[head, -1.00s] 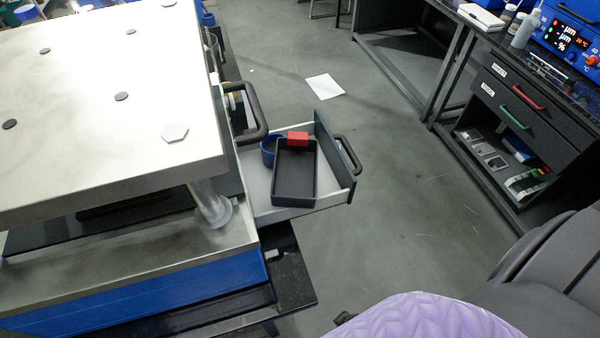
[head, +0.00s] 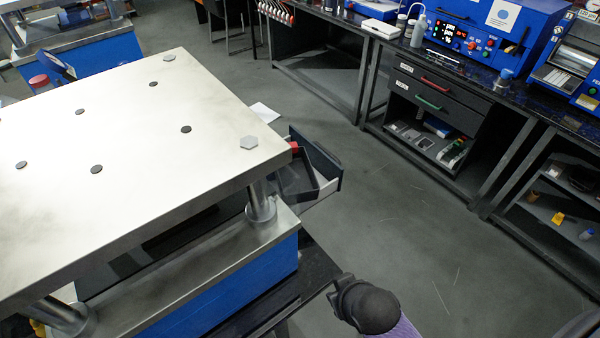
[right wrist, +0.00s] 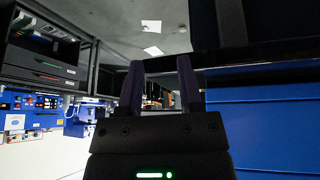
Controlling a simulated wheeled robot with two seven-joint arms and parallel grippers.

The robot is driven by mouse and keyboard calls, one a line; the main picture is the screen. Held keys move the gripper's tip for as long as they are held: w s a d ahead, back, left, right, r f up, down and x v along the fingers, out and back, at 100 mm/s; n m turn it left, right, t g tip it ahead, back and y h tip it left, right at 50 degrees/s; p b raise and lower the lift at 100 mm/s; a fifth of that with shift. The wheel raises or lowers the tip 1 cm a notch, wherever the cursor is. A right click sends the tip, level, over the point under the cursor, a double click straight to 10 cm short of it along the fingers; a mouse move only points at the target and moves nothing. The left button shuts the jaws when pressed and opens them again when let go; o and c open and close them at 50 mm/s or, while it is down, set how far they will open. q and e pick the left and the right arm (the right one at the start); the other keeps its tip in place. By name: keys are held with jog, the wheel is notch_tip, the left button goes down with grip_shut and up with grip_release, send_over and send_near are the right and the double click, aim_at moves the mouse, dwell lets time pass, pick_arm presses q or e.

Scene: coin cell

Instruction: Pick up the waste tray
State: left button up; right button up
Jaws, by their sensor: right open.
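The dark waste tray (head: 299,182) sits in the open drawer in the head view, partly hidden behind the corner of the metal plate. A red piece (head: 293,147) shows at its back edge. My right gripper (right wrist: 159,70) is in the right wrist view, with its two fingers apart and nothing between them. The tray cannot be made out in that view. My right gripper's fingers do not show in the head view. My left gripper is in neither view.
The drawer (head: 328,160) stands open past the thick metal plate (head: 150,140) on posts above a blue base (head: 235,285). A dark bench (head: 450,60) with blue instruments lines the right. Open grey floor (head: 400,210) lies between. A white sheet (head: 264,112) lies on the floor.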

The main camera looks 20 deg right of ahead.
aim_at(312, 168)
jog(key=w+r, duration=0.1)
jog(key=r, duration=0.1)
jog(key=w+r+t, duration=0.1)
jog(key=r, duration=0.1)
jog(key=w+r+t+p, duration=0.1)
jog(key=r, duration=0.1)
jog(key=shift+w+d+r+m, duration=0.15)
jog(key=shift+w+r+m, duration=0.2)
jog(key=shift+w+m, duration=0.05)
jog(key=w+r+m+t, duration=0.1)
jog(key=w+r+t, duration=0.5)
jog(key=w+r, duration=0.3)
jog(key=b+x, duration=0.1)
jog(key=x, duration=0.6)
jog(key=d+b+x, duration=0.1)
jog(key=x, duration=0.3)
jog(key=shift+s+d+f+b, duration=0.1)
jog(key=shift+d+f+b, duration=0.05)
jog(key=shift+f+b, duration=0.2)
jog(key=shift+r, duration=0.1)
grip_shut()
